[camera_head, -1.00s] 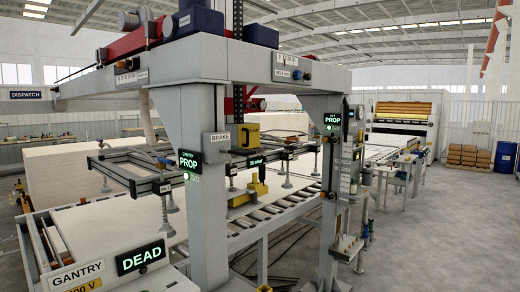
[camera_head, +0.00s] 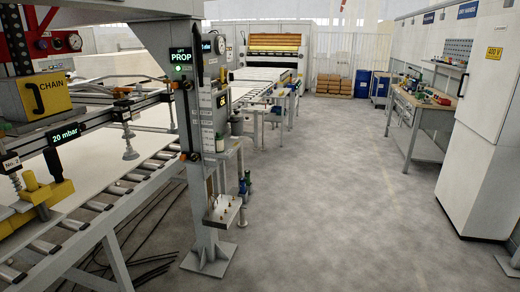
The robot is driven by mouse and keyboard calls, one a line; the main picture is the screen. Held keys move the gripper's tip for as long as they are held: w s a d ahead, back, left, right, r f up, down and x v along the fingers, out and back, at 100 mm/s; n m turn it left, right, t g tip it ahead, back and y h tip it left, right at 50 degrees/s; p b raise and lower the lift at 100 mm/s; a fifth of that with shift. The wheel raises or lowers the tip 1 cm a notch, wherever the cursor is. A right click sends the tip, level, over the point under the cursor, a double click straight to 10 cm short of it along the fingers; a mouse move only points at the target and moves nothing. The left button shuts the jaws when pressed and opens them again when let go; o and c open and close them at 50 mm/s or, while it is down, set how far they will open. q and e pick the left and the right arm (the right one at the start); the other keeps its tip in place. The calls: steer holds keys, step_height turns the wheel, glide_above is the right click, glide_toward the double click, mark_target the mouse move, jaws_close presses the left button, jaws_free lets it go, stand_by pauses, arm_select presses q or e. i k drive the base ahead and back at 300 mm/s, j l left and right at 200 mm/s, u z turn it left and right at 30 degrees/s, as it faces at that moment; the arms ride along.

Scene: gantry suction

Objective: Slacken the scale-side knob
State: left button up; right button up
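A grey gantry post (camera_head: 212,215) stands left of centre on a square foot plate. Small orange-and-black knob-like parts (camera_head: 194,156) sit on the post at about mid height. Another dark part with an orange spot (camera_head: 222,101) is beside the strip. They are too small to tell how tight they are, or which is the scale-side knob. Neither of my grippers is in view.
The roller conveyor (camera_head: 100,205) fills the left. Open grey floor (camera_head: 340,200) lies right, up to a white cabinet (camera_head: 485,130) and workbench (camera_head: 420,110).

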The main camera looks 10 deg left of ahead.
mark_target(60, 43)
steer(key=i+u, duration=0.1)
steer(key=i, duration=0.4)
steer(key=i+l+u, duration=0.1)
steer(key=i, duration=0.45)
steer(key=i+l+u, duration=0.1)
steer(key=i, duration=0.4)
